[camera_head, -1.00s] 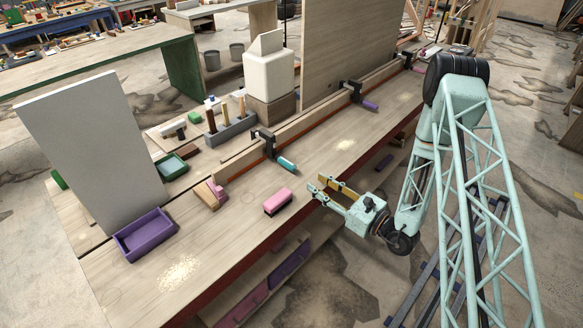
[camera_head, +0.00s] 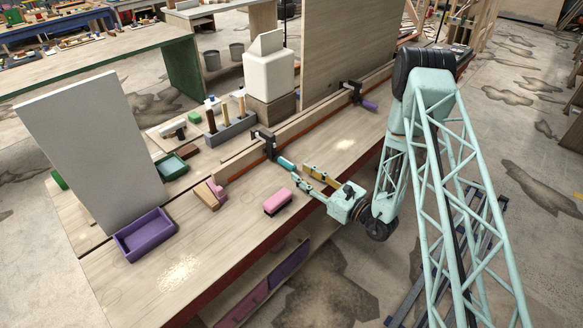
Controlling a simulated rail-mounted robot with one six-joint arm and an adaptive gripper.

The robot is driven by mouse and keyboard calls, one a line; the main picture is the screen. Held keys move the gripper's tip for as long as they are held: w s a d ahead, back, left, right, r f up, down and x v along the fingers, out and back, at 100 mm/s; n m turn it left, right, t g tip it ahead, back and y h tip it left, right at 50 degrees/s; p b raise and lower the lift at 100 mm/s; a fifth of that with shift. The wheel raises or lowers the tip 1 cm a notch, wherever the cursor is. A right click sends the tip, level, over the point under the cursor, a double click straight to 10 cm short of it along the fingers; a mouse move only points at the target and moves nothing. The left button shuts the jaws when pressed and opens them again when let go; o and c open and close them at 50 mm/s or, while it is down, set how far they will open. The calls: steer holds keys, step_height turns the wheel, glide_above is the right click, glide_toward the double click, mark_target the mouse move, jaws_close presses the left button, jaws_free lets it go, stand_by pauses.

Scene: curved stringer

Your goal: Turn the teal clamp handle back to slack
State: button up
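The teal clamp handle (camera_head: 286,163) sticks out toward the bench front from a black clamp (camera_head: 265,140) on the long wooden strip (camera_head: 299,124). My gripper (camera_head: 301,175) points at the handle from the front right, its fingers spread on either side of the line of the handle. The fingertips are very close to the handle's free end. Whether they touch it or overlap it cannot be told from this view. Nothing is seen held between the fingers.
A pink block (camera_head: 277,202) lies just left of my gripper. A second clamp with a purple handle (camera_head: 369,104) is farther along the strip. A purple tray (camera_head: 146,235) and a leaning grey panel (camera_head: 92,150) stand at left. The bench top between tray and pink block is mostly clear.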

mark_target(295, 169)
steer(key=shift+x, duration=3.1)
steer(key=shift+c, duration=0.7)
steer(key=c, duration=0.7)
